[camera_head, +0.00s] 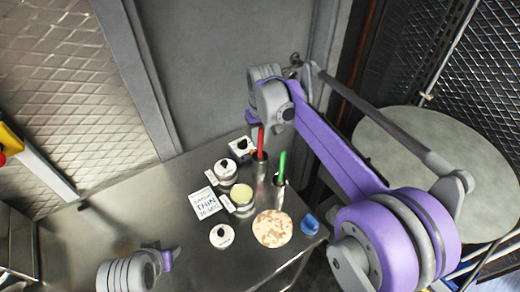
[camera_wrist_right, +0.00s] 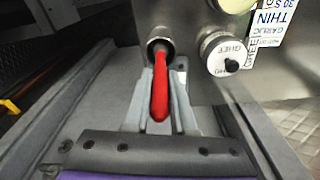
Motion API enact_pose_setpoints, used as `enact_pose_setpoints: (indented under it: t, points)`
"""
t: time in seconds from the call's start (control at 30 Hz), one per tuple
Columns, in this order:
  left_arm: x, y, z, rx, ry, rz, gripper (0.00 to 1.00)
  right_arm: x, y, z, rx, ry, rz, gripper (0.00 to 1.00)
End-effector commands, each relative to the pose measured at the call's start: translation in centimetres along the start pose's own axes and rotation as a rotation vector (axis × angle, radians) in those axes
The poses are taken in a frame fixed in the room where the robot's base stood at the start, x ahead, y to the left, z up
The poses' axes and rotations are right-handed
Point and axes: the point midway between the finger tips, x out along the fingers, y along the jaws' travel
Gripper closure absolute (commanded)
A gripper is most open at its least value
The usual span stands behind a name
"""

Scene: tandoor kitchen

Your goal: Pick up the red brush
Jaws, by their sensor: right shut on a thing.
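The red brush (camera_head: 260,142) stands upright in a metal cup (camera_head: 262,175) on the steel table; only its handle shows, and its lower end is hidden in the cup. It also shows in the right wrist view (camera_wrist_right: 159,92), running between the two fingers. My right gripper (camera_head: 253,118) is at the top of the handle, and in the wrist view (camera_wrist_right: 160,95) its fingers are shut on it. My left gripper (camera_head: 168,257) is low at the front left of the table, away from the brush; its fingers are not clear.
A green-handled brush (camera_head: 281,166) stands in a second metal cup (camera_head: 277,190) close by. A round table (camera_head: 440,150) stands at right.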

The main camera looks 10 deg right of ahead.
Motion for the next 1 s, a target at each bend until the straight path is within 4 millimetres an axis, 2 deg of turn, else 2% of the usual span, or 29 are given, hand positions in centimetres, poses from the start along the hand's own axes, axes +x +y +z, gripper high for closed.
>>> enact_pose_setpoints:
  t: [0.27,0.37,0.8,1.0]
  points:
    - [0.0,0.0,0.0,0.0,0.0,0.0,0.5,-0.1,0.0,0.0,0.0,0.0,0.0,1.0]
    - [-0.1,0.0,-0.1,0.0,0.001,0.0,0.5,-0.7,0.0,-0.1,0.0,0.0,0.0,1.0]
    - [-0.6,0.0,-0.8,0.0,0.008,0.0,0.5,-8.7,0.0,-1.1,0.0,0.001,0.0,1.0]
    - [-0.6,0.0,-0.9,0.0,0.009,0.0,0.5,-10.0,0.0,-1.2,0.0,0.0,0.0,1.0]
